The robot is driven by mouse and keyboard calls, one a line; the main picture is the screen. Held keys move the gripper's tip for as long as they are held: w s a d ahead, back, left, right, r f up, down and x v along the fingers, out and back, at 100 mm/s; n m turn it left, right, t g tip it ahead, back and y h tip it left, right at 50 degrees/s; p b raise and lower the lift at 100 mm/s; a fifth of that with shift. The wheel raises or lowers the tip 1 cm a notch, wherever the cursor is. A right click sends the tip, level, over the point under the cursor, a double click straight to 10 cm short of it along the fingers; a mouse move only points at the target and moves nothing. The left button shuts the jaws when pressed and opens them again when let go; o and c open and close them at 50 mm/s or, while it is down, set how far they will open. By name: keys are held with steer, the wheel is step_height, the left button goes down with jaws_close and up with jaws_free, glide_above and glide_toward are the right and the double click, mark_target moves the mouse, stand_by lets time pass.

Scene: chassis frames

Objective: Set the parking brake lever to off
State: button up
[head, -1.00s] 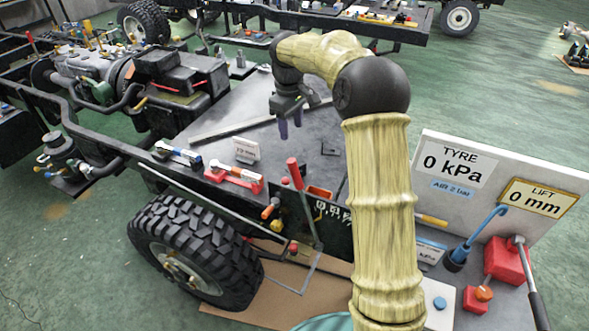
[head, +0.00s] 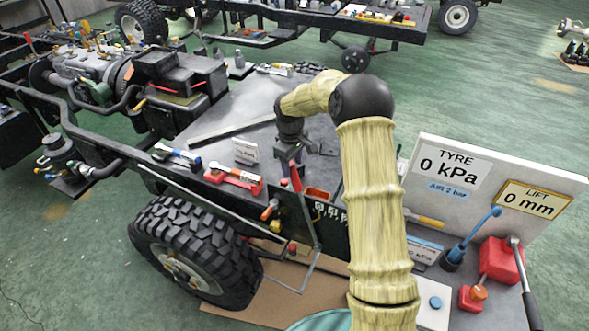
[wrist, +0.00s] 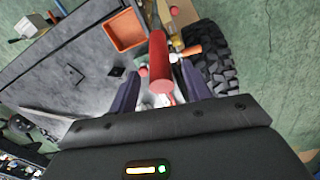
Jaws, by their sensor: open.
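The parking brake lever (head: 296,180) has a red grip on a thin metal shaft and stands at the near edge of the grey chassis deck, above the tyre. Its red grip (wrist: 160,62) shows between my two fingers in the wrist view. My gripper (head: 291,164) points down at the top of the lever in the head view. In the wrist view my gripper (wrist: 161,76) is open, with a finger on each side of the grip and gaps visible. The lever's lower end is hidden in the wrist view.
An orange-tipped knob (head: 270,209) and the tyre (head: 200,240) are below.

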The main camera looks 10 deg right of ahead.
mark_target(293, 172)
steer(key=shift+f, duration=1.9)
